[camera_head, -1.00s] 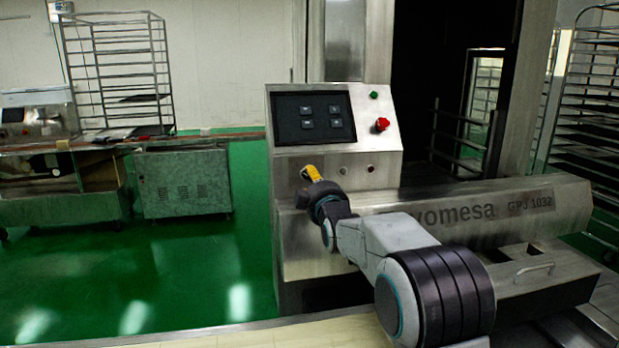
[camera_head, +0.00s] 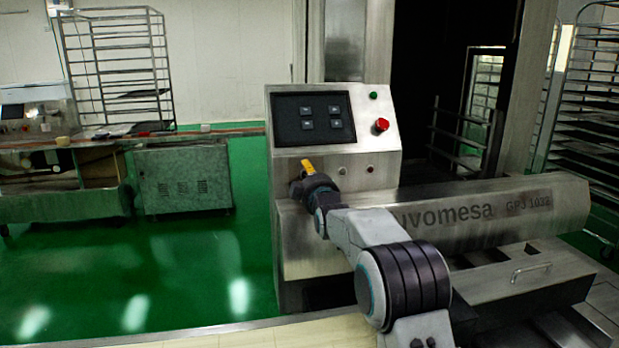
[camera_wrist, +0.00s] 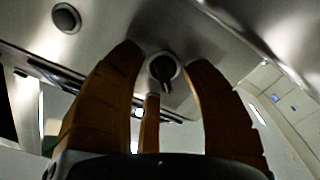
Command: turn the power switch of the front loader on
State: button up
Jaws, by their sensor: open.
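The front loader's steel control cabinet (camera_head: 390,163) stands in the middle of the head view. My gripper (camera_head: 308,165), with yellow fingers, is at the left of its lower front face. In the wrist view my gripper (camera_wrist: 165,56) is open, with its brownish fingers spread either side of a round dark rotary switch (camera_wrist: 163,68). The switch has a raised handle across it. Whether any finger touches it I cannot tell. In the head view my gripper hides that spot. No on or off marking is readable.
Above are a dark screen (camera_head: 313,118), a green button (camera_head: 374,95) and a red emergency button (camera_head: 382,125). Green floor (camera_head: 200,260) lies open at left.

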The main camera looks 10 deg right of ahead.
grip_shut()
